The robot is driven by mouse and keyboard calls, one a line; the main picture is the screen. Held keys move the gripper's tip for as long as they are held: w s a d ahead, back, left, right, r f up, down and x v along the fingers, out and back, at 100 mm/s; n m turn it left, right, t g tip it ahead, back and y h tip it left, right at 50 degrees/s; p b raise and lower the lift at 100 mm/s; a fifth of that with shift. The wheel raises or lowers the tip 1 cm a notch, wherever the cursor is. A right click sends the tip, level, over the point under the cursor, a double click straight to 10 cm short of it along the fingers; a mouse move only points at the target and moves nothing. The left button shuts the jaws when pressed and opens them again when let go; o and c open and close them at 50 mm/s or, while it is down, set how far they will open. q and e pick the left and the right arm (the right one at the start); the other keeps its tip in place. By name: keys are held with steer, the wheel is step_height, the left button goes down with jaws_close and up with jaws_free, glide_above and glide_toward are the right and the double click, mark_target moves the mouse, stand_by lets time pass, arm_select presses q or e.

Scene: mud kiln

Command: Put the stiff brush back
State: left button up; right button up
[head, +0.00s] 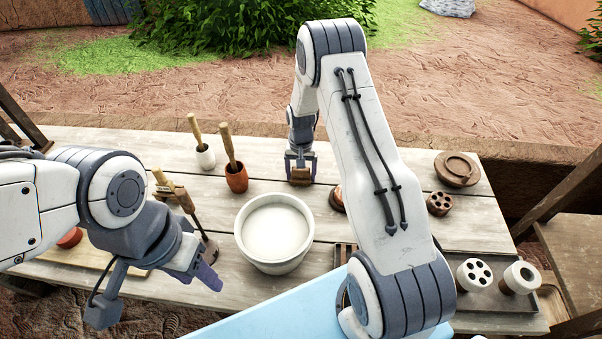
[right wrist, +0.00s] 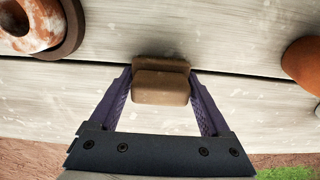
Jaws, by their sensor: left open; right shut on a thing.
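My right gripper (head: 300,160) is at the far middle of the wooden table, pointing down. It is shut on a small brown block-shaped thing, which looks like the stiff brush (head: 300,175). In the right wrist view the brush (right wrist: 160,87) sits between the purple fingers of my right gripper (right wrist: 160,95), close to the tabletop. I cannot tell whether it touches the table, and its bristles are hidden. My left gripper (head: 205,275) is open and empty, over the table's front left, left of the white bowl.
A white bowl (head: 243,240) of pale liquid stands mid-table. A white cup (head: 205,158) and a terracotta cup (head: 237,180) with wooden-handled tools stand behind it to the left. A round lid (head: 457,168) and drilled cylinders (head: 474,273) are at the right. My right arm hides part of the table.

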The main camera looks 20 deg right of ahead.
steer(key=shift+f, duration=0.15)
steer(key=o, duration=1.3)
steer(key=shift+c, duration=0.2)
